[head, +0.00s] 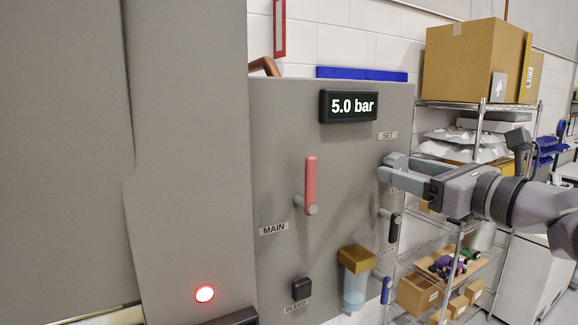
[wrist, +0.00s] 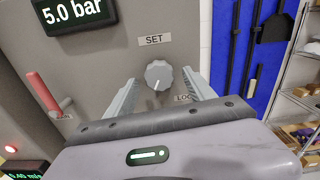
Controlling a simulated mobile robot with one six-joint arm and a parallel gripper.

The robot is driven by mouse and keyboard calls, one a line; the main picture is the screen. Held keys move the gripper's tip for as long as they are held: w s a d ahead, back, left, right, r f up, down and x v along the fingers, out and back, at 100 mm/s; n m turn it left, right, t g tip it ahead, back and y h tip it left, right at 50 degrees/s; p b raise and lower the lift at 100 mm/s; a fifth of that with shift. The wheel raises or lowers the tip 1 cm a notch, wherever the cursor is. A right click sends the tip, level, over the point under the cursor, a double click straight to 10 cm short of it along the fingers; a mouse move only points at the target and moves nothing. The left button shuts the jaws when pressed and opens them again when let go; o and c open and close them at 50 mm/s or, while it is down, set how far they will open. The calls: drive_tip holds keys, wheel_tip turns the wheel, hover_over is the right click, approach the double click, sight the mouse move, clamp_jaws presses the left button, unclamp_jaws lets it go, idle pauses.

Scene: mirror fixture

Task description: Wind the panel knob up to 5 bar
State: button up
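The panel display (head: 348,106) reads 5.0 bar, and the same reading shows on it in the wrist view (wrist: 73,14). The grey round panel knob (wrist: 159,75) sits below the SET label (wrist: 154,40), its white pointer line aimed downward and slightly left. My gripper (head: 388,167) is at the right side of the panel, below the SET label. In the wrist view its two fingers stand on either side of the knob with a visible gap to each side. The gripper is open. In the head view the knob is hidden by my gripper.
The grey panel (head: 285,150) also carries a red MAIN lever (head: 311,184), a black BLEED knob (head: 301,289), a dark-handled lever (head: 394,226) and a filter bowl (head: 355,285). A wire shelf with boxes (head: 470,60) stands behind my arm. A red light (head: 205,294) glows at left.

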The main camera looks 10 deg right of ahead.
drive_tip(key=b+v, duration=0.3)
drive_tip(key=v, duration=1.4)
drive_tip(key=shift+s, duration=0.2)
drive_tip(key=shift+r, duration=0.1)
